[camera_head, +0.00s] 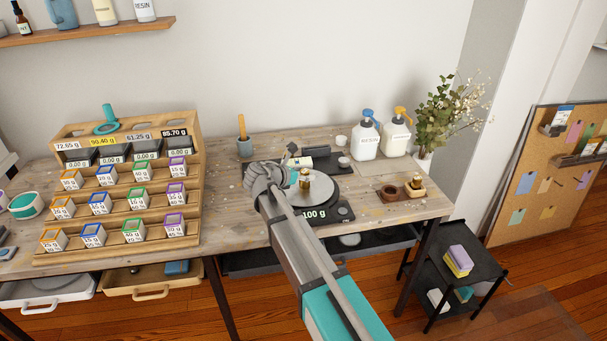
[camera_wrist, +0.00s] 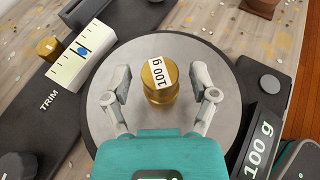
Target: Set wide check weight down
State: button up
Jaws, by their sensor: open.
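The wide check weight (camera_wrist: 159,84) is a brass cylinder with a knob and a white label reading 100 g. It stands upright on the round grey pan (camera_wrist: 205,62) of the scale. It also shows in the head view (camera_head: 305,179). My gripper (camera_wrist: 162,100) is open, with one finger on each side of the weight and a visible gap to it on both sides. The scale's display (camera_wrist: 259,143) reads 100 g. In the head view my gripper (camera_head: 298,177) is partly hidden by my arm.
Beside the scale lies a dark balance base with a TRIM level (camera_wrist: 82,55) and a smaller brass weight (camera_wrist: 48,48). Pump bottles (camera_head: 366,139) stand behind to the right. A wooden block with a small brass piece (camera_head: 414,188) is at right. A stepped rack (camera_head: 120,190) of labelled boxes fills the left.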

jog(key=shift+r, duration=0.15)
jog(key=shift+s+a+r+p, duration=0.15)
jog(key=shift+s+p, duration=0.05)
jog(key=shift+p, duration=0.1)
jog(key=p+v, duration=0.4)
jog(key=v, duration=0.7)
jog(key=shift+s, duration=0.2)
jog(key=shift+a, duration=0.1)
